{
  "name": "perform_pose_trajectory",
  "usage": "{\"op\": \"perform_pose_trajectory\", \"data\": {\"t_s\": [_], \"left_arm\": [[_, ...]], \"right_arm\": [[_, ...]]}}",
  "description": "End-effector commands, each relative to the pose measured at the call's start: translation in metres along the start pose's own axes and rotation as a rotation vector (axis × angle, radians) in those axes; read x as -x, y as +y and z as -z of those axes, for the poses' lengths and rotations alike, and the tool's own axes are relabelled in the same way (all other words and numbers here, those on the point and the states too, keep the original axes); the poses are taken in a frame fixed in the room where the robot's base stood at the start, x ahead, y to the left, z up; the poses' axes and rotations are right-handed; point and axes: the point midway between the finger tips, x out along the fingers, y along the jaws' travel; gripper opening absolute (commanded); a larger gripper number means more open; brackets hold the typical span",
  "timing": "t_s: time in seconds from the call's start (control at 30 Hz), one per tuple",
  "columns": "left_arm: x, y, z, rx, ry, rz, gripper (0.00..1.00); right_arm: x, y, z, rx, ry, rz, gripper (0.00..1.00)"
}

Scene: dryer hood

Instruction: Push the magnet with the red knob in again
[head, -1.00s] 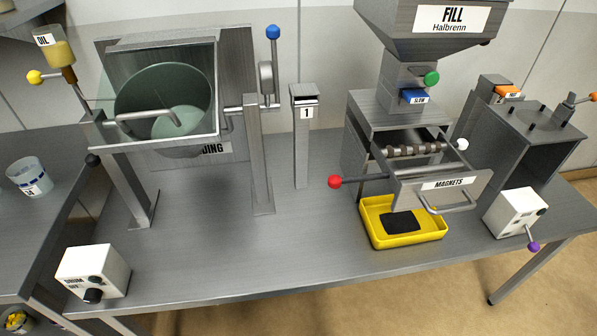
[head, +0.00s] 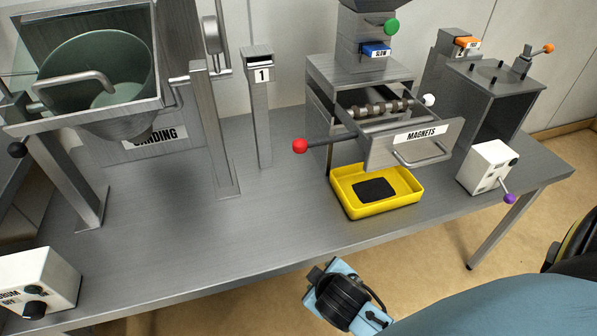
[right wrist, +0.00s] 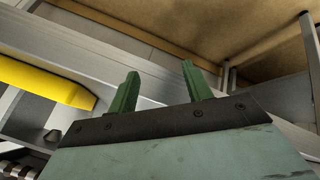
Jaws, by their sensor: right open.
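The red knob (head: 300,146) sits on the end of a dark rod that sticks out to the left of the magnet drawer (head: 413,143), labelled MAGNETS. The drawer is pulled forward, with metal magnet bars (head: 382,108) showing behind its front. A white knob (head: 428,100) shows at the right side. In the head view my right arm comes in at the lower right, its wrist in front of the table edge; its fingers are hidden there. In the right wrist view my right gripper (right wrist: 157,92) is open and empty, two green fingers apart. My left gripper is out of view.
A yellow tray (head: 405,200) with a black patch stands under the drawer. A white control box (head: 488,167) with a purple-knobbed lever is to its right. A post labelled 1 (head: 259,110) stands left of the red knob. The tabletop (head: 260,225) in front is largely clear.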

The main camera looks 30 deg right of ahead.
Motion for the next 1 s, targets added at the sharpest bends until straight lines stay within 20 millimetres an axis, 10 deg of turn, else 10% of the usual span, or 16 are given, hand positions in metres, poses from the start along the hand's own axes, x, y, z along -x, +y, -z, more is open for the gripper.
{"op": "perform_pose_trajectory", "data": {"t_s": [0.3,0.6,1.0], "left_arm": [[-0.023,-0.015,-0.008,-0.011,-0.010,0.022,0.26],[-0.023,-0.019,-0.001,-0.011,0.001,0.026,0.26],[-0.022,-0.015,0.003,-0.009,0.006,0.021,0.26]], "right_arm": [[0.094,0.081,0.086,0.020,0.278,-0.367,0.50],[0.152,0.110,0.152,0.163,0.539,-0.693,0.50],[0.138,0.138,0.186,0.193,0.582,-0.751,0.50]]}}
